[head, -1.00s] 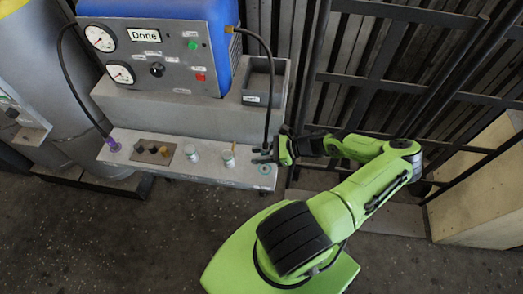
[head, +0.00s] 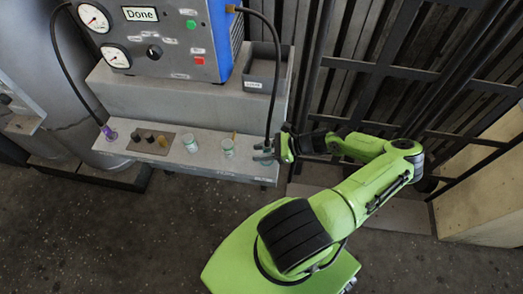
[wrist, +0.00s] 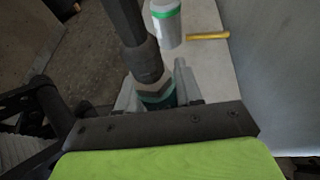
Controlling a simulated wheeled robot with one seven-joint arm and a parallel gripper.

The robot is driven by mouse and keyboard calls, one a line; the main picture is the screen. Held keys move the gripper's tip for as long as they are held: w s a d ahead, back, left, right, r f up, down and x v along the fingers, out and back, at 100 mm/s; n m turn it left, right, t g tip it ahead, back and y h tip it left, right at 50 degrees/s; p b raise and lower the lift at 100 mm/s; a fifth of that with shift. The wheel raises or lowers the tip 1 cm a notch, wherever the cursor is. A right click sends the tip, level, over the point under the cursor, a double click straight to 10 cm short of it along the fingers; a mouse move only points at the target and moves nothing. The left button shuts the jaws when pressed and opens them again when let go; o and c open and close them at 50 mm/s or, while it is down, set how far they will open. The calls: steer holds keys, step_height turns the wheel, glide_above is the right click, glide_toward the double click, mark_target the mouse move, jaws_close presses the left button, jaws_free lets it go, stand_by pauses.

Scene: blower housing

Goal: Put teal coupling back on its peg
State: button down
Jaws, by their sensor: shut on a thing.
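The teal coupling (wrist: 157,98) is at the end of a thick black hose; its teal band shows between the fingers in the wrist view. My gripper (wrist: 155,90) is shut on it, one finger on each side. In the head view my gripper (head: 264,155) is at the right end of the grey ledge (head: 215,164), with the hose (head: 274,95) coming down into it. The peg is hidden by the gripper and coupling. I cannot tell whether the coupling touches the peg.
A white container with a green band (head: 228,148) stands left of my gripper, with a yellow stick (head: 234,139) near it. A second container (head: 190,144), a plate of small fittings (head: 151,140) and a purple coupling (head: 109,133) are farther left. The panel display (head: 140,14) reads "Done".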

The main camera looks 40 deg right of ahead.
steer(key=shift+f+b, duration=0.35)
steer(key=shift+f, duration=0.65)
steer(key=c, duration=0.7)
jaws_free()
steer(key=shift+o, duration=0.2)
steer(key=p+v, duration=0.3)
steer(key=v, duration=1.2)
steer(key=shift+s+d, duration=0.3)
